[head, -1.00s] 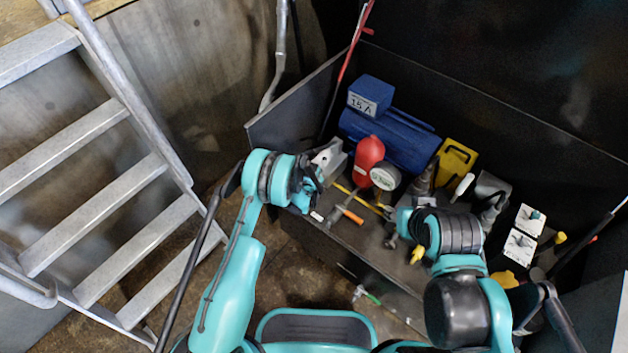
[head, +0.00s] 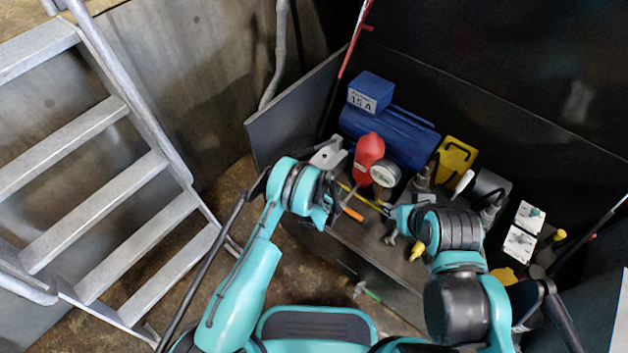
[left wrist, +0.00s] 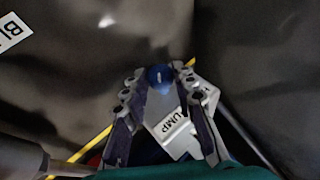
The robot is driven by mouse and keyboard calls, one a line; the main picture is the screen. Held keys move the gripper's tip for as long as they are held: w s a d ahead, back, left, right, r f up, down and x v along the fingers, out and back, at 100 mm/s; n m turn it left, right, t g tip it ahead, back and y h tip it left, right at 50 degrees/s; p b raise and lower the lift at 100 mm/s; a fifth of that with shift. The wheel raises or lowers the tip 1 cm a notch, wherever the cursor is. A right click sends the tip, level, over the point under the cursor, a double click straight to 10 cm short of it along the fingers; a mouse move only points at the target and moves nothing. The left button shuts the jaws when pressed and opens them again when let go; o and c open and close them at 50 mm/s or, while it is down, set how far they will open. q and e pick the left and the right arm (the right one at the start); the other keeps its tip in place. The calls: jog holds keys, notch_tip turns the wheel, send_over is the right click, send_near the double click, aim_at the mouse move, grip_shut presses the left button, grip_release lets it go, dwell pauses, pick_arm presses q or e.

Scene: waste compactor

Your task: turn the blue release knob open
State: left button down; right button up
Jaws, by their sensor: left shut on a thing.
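The blue release knob (left wrist: 160,77) is small and round and shows in the left wrist view between the fingertips of my left gripper (left wrist: 160,80). The gripper is shut on it. Below it is a pale block with a label, partly hidden, reading "UMP". In the head view my left gripper (head: 326,212) is at the near left edge of the bench, and the arm hides the knob there. My right gripper (head: 398,218) is over the middle of the bench, mostly hidden by its own wrist, so its fingers cannot be made out.
On the bench (head: 362,243) are a blue cylinder (head: 395,140), a red bottle (head: 368,155), a round gauge (head: 385,174), an orange-handled tool (head: 353,214) and a yellow block (head: 455,158). White switch boxes (head: 520,242) stand at right. Metal stairs (head: 95,165) are at left.

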pick_arm(q)
jog(key=c, duration=1.3)
grip_release()
jog(key=shift+o, duration=0.2)
jog(key=v, duration=1.2)
jog(key=shift+o, duration=0.2)
